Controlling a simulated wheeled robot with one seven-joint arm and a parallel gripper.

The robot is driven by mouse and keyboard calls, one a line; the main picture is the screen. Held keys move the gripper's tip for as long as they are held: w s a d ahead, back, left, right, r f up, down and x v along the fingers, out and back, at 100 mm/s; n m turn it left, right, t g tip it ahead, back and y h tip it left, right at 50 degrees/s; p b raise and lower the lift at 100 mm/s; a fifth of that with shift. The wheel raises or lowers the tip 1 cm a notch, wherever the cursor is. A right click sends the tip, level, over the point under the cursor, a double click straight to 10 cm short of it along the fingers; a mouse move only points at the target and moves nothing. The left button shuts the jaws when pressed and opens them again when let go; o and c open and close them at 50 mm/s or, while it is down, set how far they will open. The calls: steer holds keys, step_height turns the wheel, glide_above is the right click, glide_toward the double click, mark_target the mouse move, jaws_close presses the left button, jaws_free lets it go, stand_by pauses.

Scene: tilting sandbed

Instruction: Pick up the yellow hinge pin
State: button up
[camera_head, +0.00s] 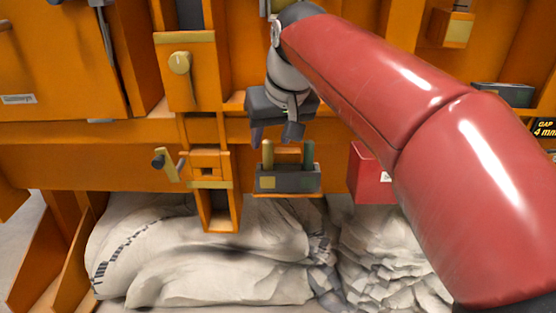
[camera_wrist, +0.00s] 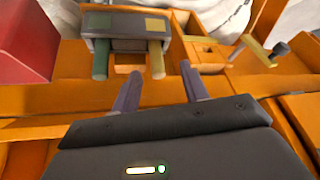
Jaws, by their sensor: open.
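The yellow hinge pin (camera_head: 267,153) stands upright in the left slot of a dark grey holder (camera_head: 288,184). A green pin (camera_head: 308,152) stands in the right slot. In the wrist view the yellow hinge pin (camera_wrist: 157,60) and green pin (camera_wrist: 101,60) stick out of the holder (camera_wrist: 128,22), which has a green and a yellow square. My gripper (camera_head: 274,132) is open and empty, above and near the yellow hinge pin in the head view. In the wrist view the fingertips of my gripper (camera_wrist: 161,70) lie on either side of the yellow pin's line, apart from it.
A red box (camera_head: 366,172) stands right of the holder. An orange bracket (camera_head: 210,180) and a knobbed lever (camera_head: 163,163) are to its left. Orange frame panels surround the holder. Pale sacks (camera_head: 200,250) lie below.

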mark_target(269, 148)
steer(key=x, duration=0.3)
steer(key=w+b+x, duration=0.1)
steer(key=x, duration=0.3)
steer(key=shift+w+d, duration=0.1)
jaws_close()
